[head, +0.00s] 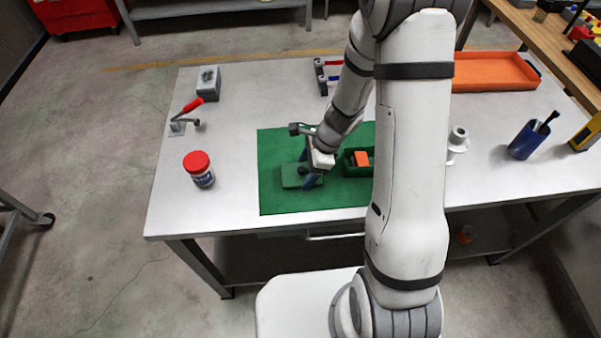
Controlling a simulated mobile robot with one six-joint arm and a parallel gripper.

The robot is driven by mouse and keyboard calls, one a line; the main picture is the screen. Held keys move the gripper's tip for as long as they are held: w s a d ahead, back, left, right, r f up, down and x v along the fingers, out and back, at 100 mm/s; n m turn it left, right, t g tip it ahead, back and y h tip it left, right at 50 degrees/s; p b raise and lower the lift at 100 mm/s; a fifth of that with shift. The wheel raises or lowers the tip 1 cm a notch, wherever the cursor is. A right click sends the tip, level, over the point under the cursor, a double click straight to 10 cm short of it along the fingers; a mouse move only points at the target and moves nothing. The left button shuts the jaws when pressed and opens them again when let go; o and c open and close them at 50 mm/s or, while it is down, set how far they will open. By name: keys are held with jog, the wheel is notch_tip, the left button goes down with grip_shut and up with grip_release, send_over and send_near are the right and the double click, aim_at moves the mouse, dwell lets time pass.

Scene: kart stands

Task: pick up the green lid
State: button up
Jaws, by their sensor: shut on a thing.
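The green lid (290,177) is a flat dark green piece with a dark knob, over the left part of the green mat (275,146). My gripper (308,176) points down at the lid's right side and is shut on it, around the knob area. The arm and fingers hide part of the lid, and I cannot tell whether it touches the mat. Just right of my gripper, an open green box (350,170) stands on the mat with an orange block (361,158) inside. My arm hides the box's right side.
A jar with a red cap (197,161) and a red-handled clamp (190,108) stand at left on the grey table (230,118). A grey block (208,84), an orange tray (495,72) and a blue cup (527,140) stand farther out. The mat's front left is clear.

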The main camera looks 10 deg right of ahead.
aim_at(307, 173)
jog(key=shift+c, duration=1)
notch_tip(307, 173, up, 10)
jog(key=d+p, duration=0.1)
jog(key=w+d+r+p, duration=0.1)
jog(key=d+r, duration=0.1)
jog(key=d, duration=1.4)
jog(key=shift+w+a+f+b, duration=0.1)
jog(key=shift+f+b, duration=1)
jog(key=shift+f, duration=0.55)
jog(key=shift+w+a+f+b, duration=0.1)
jog(key=shift+f+b, duration=1)
jog(key=shift+f, duration=0.5)
jog(key=shift+f, duration=0.15)
jog(key=o, duration=1.1)
jog(key=shift+c, duration=0.2)
